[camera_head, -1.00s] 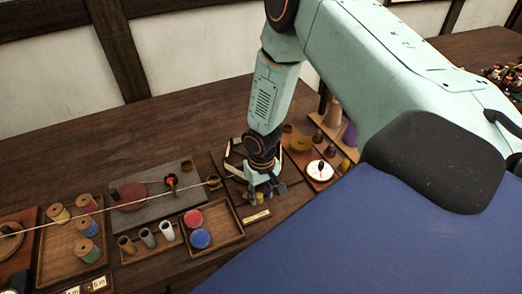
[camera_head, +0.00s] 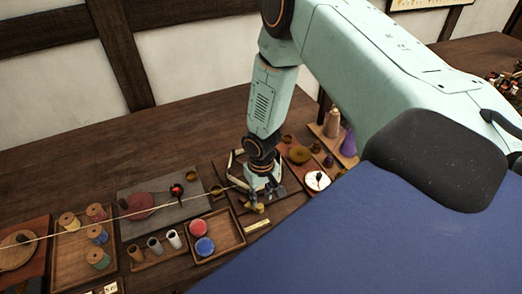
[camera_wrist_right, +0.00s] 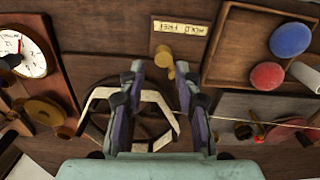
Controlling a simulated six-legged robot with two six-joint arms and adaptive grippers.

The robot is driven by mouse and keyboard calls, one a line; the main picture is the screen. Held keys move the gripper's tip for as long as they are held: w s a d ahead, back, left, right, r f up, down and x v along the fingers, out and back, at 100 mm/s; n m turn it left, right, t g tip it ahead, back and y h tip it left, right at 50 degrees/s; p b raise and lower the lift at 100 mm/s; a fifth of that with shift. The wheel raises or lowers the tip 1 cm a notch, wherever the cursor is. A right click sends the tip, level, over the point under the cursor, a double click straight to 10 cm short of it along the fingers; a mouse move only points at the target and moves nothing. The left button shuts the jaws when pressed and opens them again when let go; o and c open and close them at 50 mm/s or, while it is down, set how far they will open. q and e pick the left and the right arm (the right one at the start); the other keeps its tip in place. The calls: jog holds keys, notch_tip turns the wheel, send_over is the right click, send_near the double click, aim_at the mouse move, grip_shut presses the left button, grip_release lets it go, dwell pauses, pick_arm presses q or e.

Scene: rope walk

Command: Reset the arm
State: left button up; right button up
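My right arm comes down from the top right in the head view. Its gripper (camera_head: 263,200) is low over a dark wooden board with a pale hexagonal frame (camera_head: 234,170). In the right wrist view the two fingers (camera_wrist_right: 155,80) are apart, with nothing seen held between them. A brass knob (camera_wrist_right: 164,55) shows just beyond the fingertips, beside a small lettered plate (camera_wrist_right: 180,29). The pale frame (camera_wrist_right: 104,93) lies below the fingers. A thin pale line (camera_wrist_right: 290,123) runs in from the right toward the gripper; its end is hidden. My left gripper is not in view.
A tray of thread spools (camera_head: 75,262) and a tray (camera_head: 228,248) with red and blue discs stand left. A grey slab (camera_head: 135,228) lies behind. A white dial (camera_head: 316,181) and cones (camera_head: 348,145) stand right. The table behind is clear.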

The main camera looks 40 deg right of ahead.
notch_tip(320, 180, up, 2)
jog(key=shift+r+p, duration=0.1)
jog(key=shift+p, duration=0.8)
